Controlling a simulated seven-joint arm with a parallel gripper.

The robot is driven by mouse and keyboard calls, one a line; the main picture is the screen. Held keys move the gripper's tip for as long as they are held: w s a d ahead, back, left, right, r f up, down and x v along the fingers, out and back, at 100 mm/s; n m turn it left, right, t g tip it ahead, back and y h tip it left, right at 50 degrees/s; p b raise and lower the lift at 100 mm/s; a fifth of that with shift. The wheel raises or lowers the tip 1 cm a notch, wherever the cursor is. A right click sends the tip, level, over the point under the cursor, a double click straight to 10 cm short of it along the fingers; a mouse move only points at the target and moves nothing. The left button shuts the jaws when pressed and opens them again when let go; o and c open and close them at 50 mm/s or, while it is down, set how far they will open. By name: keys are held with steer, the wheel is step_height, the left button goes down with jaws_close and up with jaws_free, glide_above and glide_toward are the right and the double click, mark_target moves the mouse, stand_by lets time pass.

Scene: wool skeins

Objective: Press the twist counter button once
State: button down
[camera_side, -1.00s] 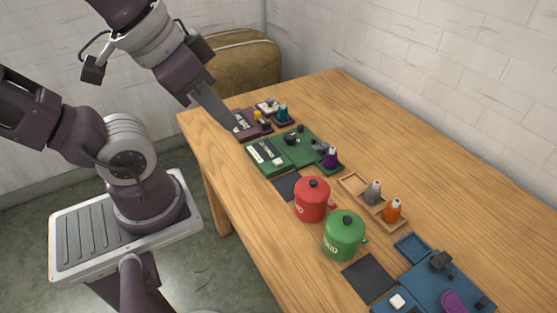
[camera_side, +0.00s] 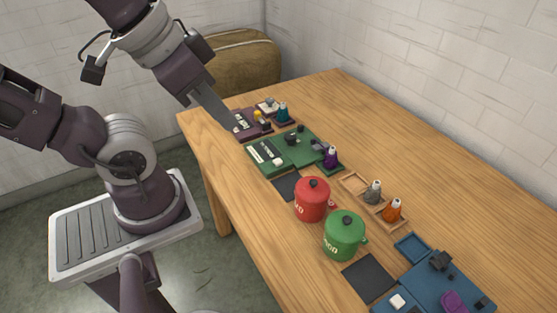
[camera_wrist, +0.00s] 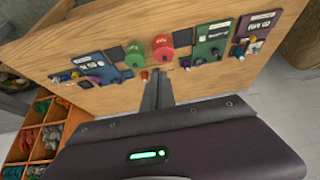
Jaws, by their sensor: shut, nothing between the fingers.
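My gripper (camera_side: 236,129) is shut and empty. In the side view its tip overlaps the near-left corner of the purple board (camera_side: 245,133), but its height over the table is hard to judge. In the wrist view the shut fingers (camera_wrist: 160,82) point at the table below the red pot, apart from the boards. The purple board also shows in the wrist view (camera_wrist: 248,42), at the right. A green board (camera_side: 297,150), also in the wrist view (camera_wrist: 205,50), and a blue board (camera_side: 425,285) carry small blocks and knobs. I cannot tell which part is the twist counter button.
A red pot (camera_side: 312,203) and a green pot (camera_side: 345,238) stand between the green and blue boards. A wooden tray (camera_side: 354,186) is near small grey (camera_side: 373,193) and orange (camera_side: 392,210) bottles. The table's right side is clear. An orange compartment rack (camera_wrist: 70,125) stands low at left.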

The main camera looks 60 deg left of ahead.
steer(key=n+t+h, duration=0.3)
steer(key=n, duration=0.2)
glide_above(274, 161)
step_height(274, 161, down, 21)
steer(key=shift+d, duration=0.15)
steer(key=shift+f, duration=0.1)
steer(key=shift+f, duration=4.4)
